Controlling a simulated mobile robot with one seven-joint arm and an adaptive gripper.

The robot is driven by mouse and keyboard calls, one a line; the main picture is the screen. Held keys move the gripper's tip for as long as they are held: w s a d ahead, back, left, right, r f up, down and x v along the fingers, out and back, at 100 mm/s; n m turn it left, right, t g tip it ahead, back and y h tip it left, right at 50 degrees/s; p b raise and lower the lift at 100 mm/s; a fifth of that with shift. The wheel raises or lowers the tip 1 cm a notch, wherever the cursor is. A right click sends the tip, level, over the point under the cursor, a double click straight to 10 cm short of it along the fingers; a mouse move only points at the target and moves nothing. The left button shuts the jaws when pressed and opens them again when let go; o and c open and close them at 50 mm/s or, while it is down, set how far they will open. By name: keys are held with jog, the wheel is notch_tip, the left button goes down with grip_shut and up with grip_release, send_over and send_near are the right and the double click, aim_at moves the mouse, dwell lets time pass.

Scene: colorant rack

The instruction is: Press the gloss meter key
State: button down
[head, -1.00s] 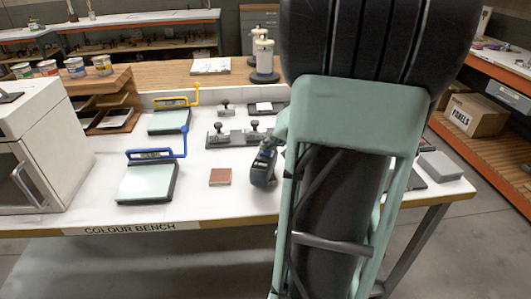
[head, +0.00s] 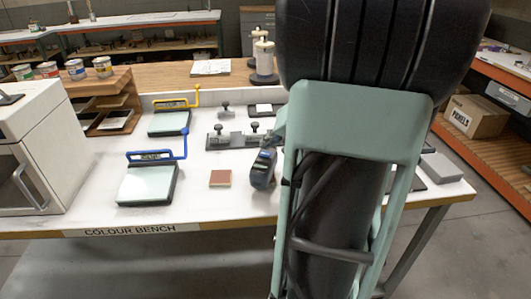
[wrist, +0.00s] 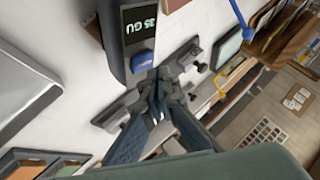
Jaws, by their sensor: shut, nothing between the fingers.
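The gloss meter (head: 263,168) is a dark handheld device on the white bench, just left of my arm in the head view. In the head view my arm hides most of the gripper.
A grey fixture with dark knobs (head: 230,142) stands behind the meter. A red-brown tile (head: 220,178) lies to its left, then panels with a blue handle (head: 148,184) and a yellow handle (head: 169,123). A white cabinet (head: 40,140) stands far left.

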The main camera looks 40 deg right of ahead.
aim_at(268, 154)
jog(key=shift+r+p, duration=1.4)
jog(key=shift+r, duration=1.15)
